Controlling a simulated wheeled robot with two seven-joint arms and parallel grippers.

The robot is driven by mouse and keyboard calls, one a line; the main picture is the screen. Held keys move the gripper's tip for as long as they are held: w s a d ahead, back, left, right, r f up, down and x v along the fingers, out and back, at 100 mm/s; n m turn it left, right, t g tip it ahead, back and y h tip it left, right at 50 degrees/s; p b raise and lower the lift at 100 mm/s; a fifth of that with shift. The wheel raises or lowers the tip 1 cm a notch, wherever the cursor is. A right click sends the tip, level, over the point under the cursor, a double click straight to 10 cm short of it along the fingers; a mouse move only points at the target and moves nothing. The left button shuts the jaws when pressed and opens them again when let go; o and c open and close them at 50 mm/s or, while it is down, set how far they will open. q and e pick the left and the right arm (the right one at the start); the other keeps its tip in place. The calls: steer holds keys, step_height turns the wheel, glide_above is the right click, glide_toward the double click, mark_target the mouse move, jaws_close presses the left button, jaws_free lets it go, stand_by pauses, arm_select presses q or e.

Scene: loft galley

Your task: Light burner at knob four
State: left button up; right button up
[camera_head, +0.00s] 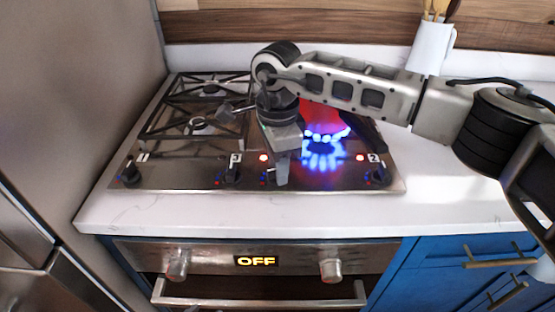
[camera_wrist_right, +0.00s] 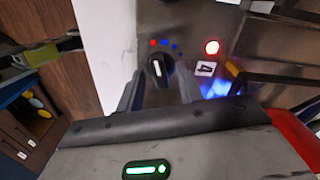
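Knob four (camera_wrist_right: 158,68) is a dark dial with a white mark, beside a "4" label (camera_wrist_right: 204,68) and a lit red light (camera_wrist_right: 211,47) in the right wrist view. My right gripper (camera_wrist_right: 159,88) is open, its two fingers on either side of the knob; I cannot tell whether they touch it. In the head view my right gripper (camera_head: 282,172) points down at the cooktop's front strip and partly hides knob four (camera_head: 268,178). A blue flame (camera_head: 322,158) burns on the right front of the cooktop. My left gripper is not in view.
A red object (camera_head: 318,115), partly hidden by my arm, is behind the flame. Knob one (camera_head: 129,174), knob three (camera_head: 229,174) and knob two (camera_head: 378,175) line the cooktop front. A red light (camera_head: 360,157) glows near knob two. A utensil holder (camera_head: 431,46) stands at the back right.

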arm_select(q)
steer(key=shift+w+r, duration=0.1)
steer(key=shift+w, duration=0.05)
arm_select(e)
jaws_close()
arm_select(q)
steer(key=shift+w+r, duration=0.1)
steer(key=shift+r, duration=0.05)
